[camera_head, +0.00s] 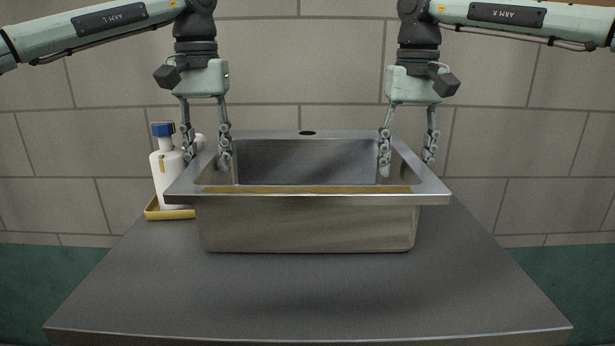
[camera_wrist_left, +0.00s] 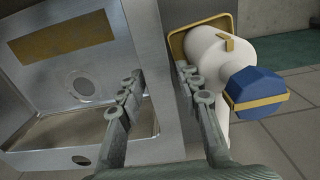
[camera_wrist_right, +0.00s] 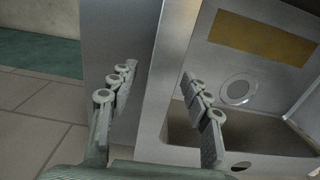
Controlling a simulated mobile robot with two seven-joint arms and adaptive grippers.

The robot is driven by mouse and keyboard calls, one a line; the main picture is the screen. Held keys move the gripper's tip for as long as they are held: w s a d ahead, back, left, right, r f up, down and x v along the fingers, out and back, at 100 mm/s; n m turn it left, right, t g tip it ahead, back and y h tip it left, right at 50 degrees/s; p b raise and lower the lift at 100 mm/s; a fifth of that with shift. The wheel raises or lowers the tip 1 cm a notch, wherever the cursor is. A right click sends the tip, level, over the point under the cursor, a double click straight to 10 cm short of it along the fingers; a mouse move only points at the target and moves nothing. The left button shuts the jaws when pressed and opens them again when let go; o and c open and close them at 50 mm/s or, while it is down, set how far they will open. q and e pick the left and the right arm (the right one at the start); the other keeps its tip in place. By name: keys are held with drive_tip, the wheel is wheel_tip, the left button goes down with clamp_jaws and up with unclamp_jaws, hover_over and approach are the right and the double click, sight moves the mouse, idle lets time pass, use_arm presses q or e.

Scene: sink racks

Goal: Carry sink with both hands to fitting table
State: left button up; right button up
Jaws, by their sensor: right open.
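The steel sink (camera_head: 305,228) sits upright on a dark grey table, its open basin facing up. My left gripper (camera_head: 205,162) is open at the sink's left rim, one finger inside the basin and one outside. The left wrist view shows the sink's wall (camera_wrist_left: 165,60) between its spread fingers. My right gripper (camera_head: 407,163) is open at the right rim in the same way, one finger inside and one outside. The right wrist view shows the sink's wall (camera_wrist_right: 150,90) between its fingers. I see no clear grip on either side.
A white bottle with a blue cap (camera_head: 163,130) stands in a yellow tray (camera_head: 168,214) close beside the sink's left side, near my left gripper's outer finger. The table (camera_head: 305,295) is bare in front of the sink. A tiled block wall (camera_head: 310,60) stands behind.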

use_arm(q)
drive_tip(key=shift+f, duration=0.1)
clamp_jaws()
use_arm(e)
drive_tip(key=c, duration=0.9)
clamp_jaws()
use_arm(q)
drive_tip(key=shift+a, duration=0.1)
